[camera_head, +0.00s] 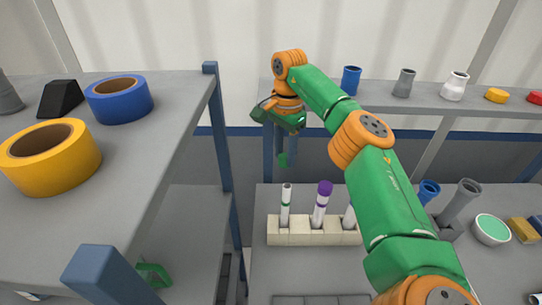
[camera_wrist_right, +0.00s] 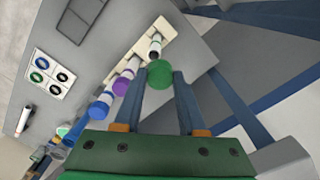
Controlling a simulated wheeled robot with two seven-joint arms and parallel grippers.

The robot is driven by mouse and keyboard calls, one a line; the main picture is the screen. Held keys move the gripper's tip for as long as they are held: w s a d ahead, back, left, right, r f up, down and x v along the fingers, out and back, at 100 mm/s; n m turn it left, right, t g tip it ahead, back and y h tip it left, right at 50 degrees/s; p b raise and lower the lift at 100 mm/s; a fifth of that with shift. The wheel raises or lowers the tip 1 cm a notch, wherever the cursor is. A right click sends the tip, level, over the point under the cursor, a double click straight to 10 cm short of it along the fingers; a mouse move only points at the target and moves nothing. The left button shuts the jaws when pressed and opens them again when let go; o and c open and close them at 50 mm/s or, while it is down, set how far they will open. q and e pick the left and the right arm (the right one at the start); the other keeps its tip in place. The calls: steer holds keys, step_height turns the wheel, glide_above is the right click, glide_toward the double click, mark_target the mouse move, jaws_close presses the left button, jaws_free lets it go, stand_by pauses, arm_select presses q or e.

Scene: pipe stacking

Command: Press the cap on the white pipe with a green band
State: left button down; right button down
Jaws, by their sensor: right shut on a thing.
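The white pipe with a green band (camera_head: 286,207) stands upright and open-topped in the left slot of a cream rack (camera_head: 315,239). Its dark open end also shows in the wrist view (camera_wrist_right: 155,45). My right gripper (camera_head: 282,152) is shut on a green cap (camera_head: 283,160), above and behind the rack in the head view. A purple-capped pipe (camera_head: 321,203) stands in the middle slot. A blue-capped pipe (camera_wrist_right: 100,107) is beside it, partly hidden by my arm in the head view.
A shelf (camera_head: 150,180) with yellow tape (camera_head: 48,157) and blue tape (camera_head: 119,98) rises at the left. A back shelf (camera_head: 430,98) holds several small parts. A bowl (camera_head: 491,230) and grey pipe (camera_head: 461,201) stand at the right. The table before the rack looks mostly clear.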

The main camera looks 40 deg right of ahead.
steer(key=shift+w+r, duration=0.15)
steer(key=shift+w, duration=0.05)
steer(key=shift+s+d, duration=0.15)
steer(key=shift+s, duration=0.15)
steer(key=s+f, duration=0.2)
steer(key=f, duration=0.1)
steer(key=shift+d, duration=0.15)
steer(key=f, duration=0.2)
steer(key=w+f, duration=0.1)
steer(key=shift+w+f+b, duration=0.15)
steer(key=shift+f+b, duration=0.2)
arm_select(q)
steer(key=shift+s+f, duration=0.15)
steer(key=shift+s, duration=0.25)
arm_select(e)
steer(key=shift+s, duration=0.2)
steer(key=shift+w, duration=0.1)
